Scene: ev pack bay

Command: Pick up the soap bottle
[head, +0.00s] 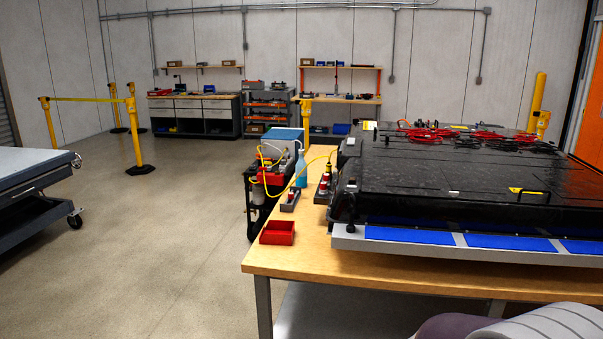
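A blue bottle with a narrow top (301,171), which looks like the soap bottle, stands upright near the far left part of the wooden table (330,262). A yellow cable passes close to it, and its base is small and hard to make out. Neither of my grippers shows in the head view. A rounded grey and purple part at the bottom right corner looks like part of my own body.
A large black battery pack (450,185) on a grey frame with blue panels fills the table's right side. A red bin (277,232) sits at the near left edge. A tool cart (262,185) stands beyond the table's left edge.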

